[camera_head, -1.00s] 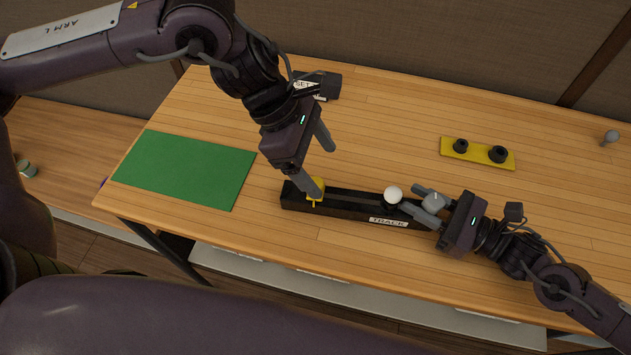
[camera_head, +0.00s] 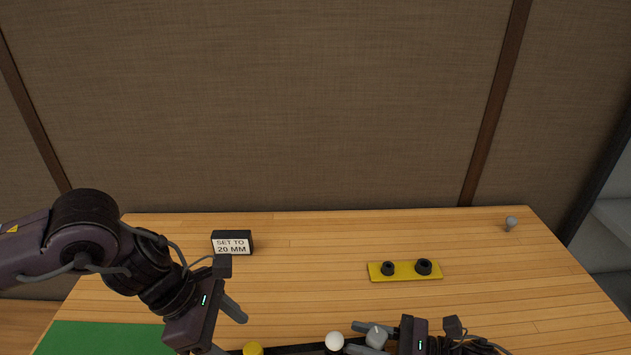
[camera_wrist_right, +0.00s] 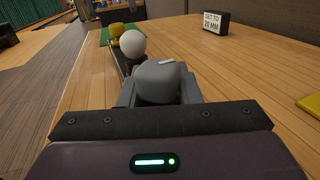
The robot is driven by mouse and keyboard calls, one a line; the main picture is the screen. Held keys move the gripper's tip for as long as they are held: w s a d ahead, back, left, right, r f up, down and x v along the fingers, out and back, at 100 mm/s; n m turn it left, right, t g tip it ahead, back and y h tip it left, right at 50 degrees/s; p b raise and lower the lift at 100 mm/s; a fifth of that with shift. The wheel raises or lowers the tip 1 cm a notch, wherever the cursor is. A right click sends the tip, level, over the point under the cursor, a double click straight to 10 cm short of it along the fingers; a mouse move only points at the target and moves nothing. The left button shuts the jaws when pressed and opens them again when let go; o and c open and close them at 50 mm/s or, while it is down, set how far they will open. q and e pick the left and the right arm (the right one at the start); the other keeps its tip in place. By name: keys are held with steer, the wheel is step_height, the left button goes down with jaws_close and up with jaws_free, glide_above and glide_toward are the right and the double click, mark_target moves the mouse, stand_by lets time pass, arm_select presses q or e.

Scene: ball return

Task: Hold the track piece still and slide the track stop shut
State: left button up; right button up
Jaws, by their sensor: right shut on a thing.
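The black track piece (camera_head: 305,349) lies along the bottom edge of the head view, mostly cut off. A yellow block (camera_head: 253,349), apparently the track stop, is at its left end. It also shows at the far end in the right wrist view (camera_wrist_right: 118,29). A white ball (camera_head: 334,341) sits on the track towards the right. My right gripper (camera_head: 352,338) is shut on a rounded grey piece (camera_wrist_right: 158,82) at the track's near end. My left gripper (camera_head: 233,337) is open, its fingers apart just left of the yellow block; whether it touches is cut off.
A black block labelled "SET TO 20 MM" (camera_head: 232,243) stands at the back left. A yellow plate with two black knobs (camera_head: 405,278) lies right of centre. A small grey knob (camera_head: 510,224) is at the far right. A green mat (camera_head: 95,339) lies left.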

mark_target(250, 347)
arm_select(q)
steer(key=shift+x, duration=2.95)
steer(key=c, duration=0.7)
steer(key=o, duration=1)
steer(key=shift+r, duration=3.55)
